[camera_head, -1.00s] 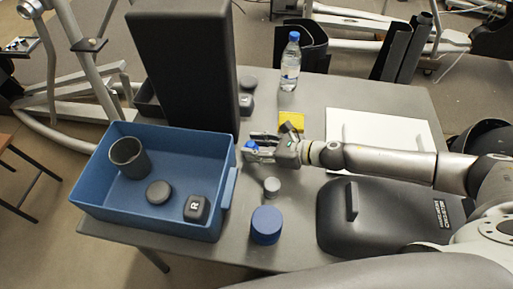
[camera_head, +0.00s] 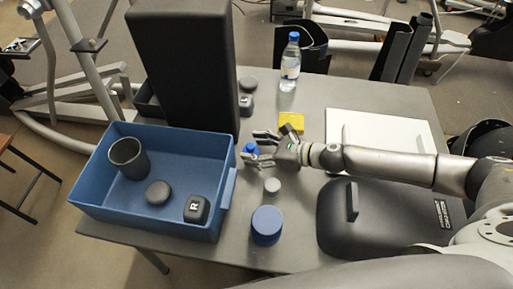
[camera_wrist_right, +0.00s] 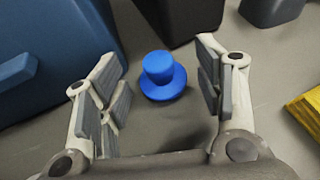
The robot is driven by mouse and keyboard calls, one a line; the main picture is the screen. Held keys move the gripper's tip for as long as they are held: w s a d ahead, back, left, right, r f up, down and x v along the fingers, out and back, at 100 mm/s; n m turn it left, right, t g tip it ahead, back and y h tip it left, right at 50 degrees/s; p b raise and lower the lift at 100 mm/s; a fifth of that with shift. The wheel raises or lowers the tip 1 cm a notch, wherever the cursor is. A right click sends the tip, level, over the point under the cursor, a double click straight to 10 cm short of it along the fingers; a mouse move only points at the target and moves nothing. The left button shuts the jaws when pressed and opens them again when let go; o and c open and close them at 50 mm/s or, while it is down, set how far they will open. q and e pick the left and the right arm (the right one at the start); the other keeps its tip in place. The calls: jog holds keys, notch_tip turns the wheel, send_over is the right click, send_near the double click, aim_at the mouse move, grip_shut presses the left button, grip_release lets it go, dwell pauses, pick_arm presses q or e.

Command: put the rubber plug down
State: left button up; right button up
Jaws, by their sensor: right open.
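The rubber plug (camera_head: 250,149) is blue, with a round knob on a wider flange. It stands upright on the grey table just right of the blue bin. In the right wrist view the plug (camera_wrist_right: 162,75) sits ahead, between the lines of the two fingers, with a gap on each side. My right gripper (camera_head: 259,147) is open and empty, and its fingers point left at the plug. In the wrist view the open gripper (camera_wrist_right: 158,68) shows both fingers wide apart. My left gripper is not in view.
The blue bin (camera_head: 229,190) holds a dark cup, a dark round piece and a black block marked R. A tall black panel (camera_head: 185,70) stands behind. A small grey cylinder (camera_head: 272,187), a blue-topped jar (camera_head: 266,225), a yellow block (camera_head: 291,122) and a water bottle (camera_head: 290,65) are nearby.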

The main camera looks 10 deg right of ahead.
jog(key=shift+d, duration=0.15)
jog(key=b+v, duration=0.1)
jog(key=v, duration=0.5)
jog(key=shift+s+d+r, duration=0.1)
jog(key=shift+d+r, duration=0.05)
jog(key=shift+s+d+r+b, duration=0.2)
jog(key=shift+d+r+b, duration=0.05)
jog(key=shift+r+b, duration=0.1)
